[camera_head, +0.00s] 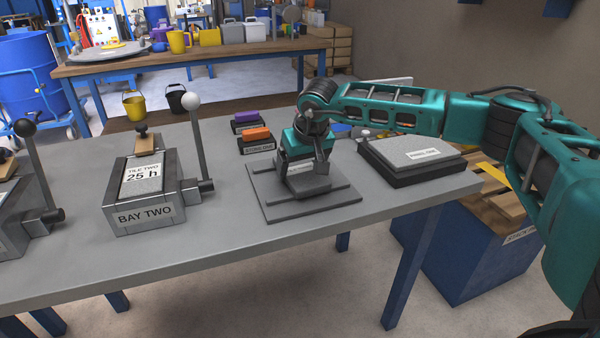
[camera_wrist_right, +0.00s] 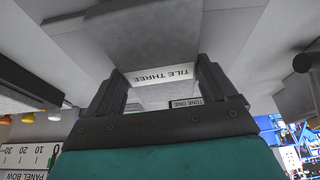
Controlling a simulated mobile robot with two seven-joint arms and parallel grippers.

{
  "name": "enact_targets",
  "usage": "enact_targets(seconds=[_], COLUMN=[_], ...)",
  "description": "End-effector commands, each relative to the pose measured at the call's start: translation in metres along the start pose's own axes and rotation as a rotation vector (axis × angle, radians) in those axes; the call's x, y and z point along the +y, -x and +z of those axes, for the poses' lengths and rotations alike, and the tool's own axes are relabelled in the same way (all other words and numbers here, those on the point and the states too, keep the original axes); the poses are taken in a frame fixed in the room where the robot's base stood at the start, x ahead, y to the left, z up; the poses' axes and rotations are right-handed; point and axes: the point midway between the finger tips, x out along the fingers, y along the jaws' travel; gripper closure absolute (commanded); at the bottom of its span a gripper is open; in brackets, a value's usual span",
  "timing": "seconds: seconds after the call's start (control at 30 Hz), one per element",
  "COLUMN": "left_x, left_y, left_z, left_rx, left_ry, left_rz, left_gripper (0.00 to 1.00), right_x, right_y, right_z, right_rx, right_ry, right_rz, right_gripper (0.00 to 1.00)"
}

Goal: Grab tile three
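Tile three (camera_head: 310,186) is a grey block with a white label, on a flat grey plate (camera_head: 275,210) at the table's middle right. Its label, reading TILE THREE (camera_wrist_right: 162,75), shows between the fingers in the right wrist view. My right gripper (camera_head: 308,160) is down at the tile, pointing downward. Its two dark fingers (camera_wrist_right: 160,88) stand well apart, one at each end of the label. I cannot tell whether they touch the tile. The gripper hides part of the tile's top in the head view. My left gripper is not in view.
Bay two (camera_head: 145,215) holds a tile labelled TILE TWO (camera_head: 143,172), with an upright lever (camera_head: 199,145) beside it. A dark slab with a labelled grey panel (camera_head: 415,154) lies to the right.

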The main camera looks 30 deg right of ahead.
Motion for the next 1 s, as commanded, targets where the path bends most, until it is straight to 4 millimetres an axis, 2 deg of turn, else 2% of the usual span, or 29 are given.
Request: enact_targets(seconds=[0.07,0.5,0.8,0.87,1.0], left_x=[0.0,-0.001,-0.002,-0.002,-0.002], left_y=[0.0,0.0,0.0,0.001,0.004], left_z=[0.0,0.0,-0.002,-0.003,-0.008], left_rx=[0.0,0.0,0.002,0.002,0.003], left_ry=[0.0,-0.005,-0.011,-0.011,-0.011], left_rz=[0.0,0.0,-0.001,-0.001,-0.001], left_gripper=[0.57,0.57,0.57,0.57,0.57], right_x=[0.0,0.0,0.0,0.0,0.0], right_y=[0.0,0.001,0.006,0.011,0.034], right_z=[0.0,0.0,-0.004,-0.006,-0.016], right_rx=[0.0,0.0,0.006,0.007,0.008], right_ry=[0.0,-0.001,-0.002,-0.001,-0.001], right_rz=[0.0,0.001,-0.002,-0.003,-0.003], right_gripper=[0.25,0.67,0.68,0.68,0.68])
